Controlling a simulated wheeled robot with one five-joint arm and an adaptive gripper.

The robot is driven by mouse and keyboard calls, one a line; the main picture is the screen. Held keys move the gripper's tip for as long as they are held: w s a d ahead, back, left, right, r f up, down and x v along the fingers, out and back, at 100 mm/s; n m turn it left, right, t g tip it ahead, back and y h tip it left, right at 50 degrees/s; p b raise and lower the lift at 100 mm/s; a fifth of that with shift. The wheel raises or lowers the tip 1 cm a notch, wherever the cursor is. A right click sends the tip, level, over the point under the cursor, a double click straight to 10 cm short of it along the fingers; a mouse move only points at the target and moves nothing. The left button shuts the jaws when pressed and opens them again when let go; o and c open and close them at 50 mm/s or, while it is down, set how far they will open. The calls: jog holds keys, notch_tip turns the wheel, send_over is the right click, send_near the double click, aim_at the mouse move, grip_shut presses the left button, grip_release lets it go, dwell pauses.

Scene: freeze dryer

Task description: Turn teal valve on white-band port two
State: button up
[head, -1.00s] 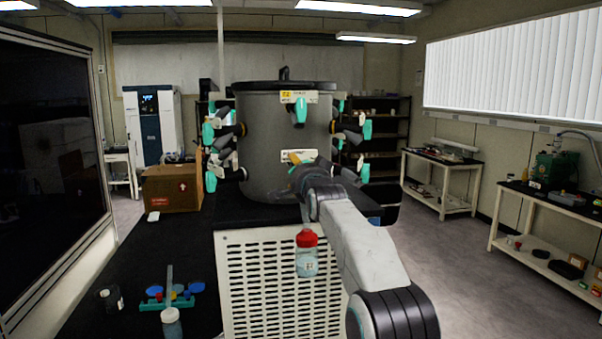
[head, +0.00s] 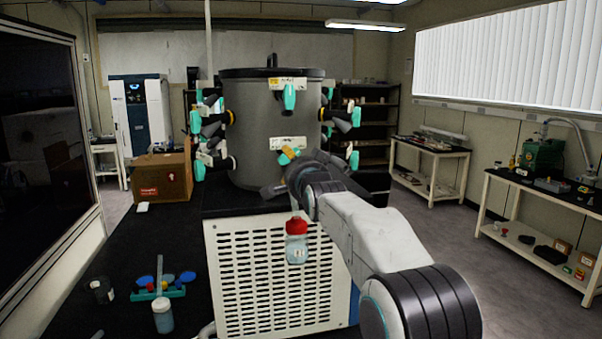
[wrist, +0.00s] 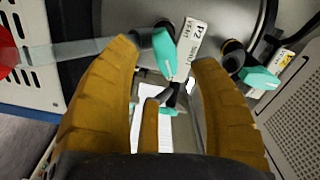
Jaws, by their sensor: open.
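A grey drum (head: 252,115) carries black ports with teal valves around its side. A white label (head: 288,142) sits low on its front; in the wrist view a white label (wrist: 191,42) appears to read P2. The teal valve (wrist: 165,54) beside that label lies between my fingertips, with no clear contact visible. My gripper (head: 289,154) is open at the lower front port, its orange fingers partly hiding this valve in the head view. In the wrist view my gripper (wrist: 165,60) straddles the valve, one finger on each side.
A red-capped bottle (head: 297,245) hangs before the white vented panel (head: 265,285). Another teal valve (wrist: 260,77) is right of my fingers. A cardboard box (head: 161,176) stands left of the drum. A rack and a small bottle (head: 163,318) sit on the black bench.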

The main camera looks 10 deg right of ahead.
jog(key=shift+s, duration=3)
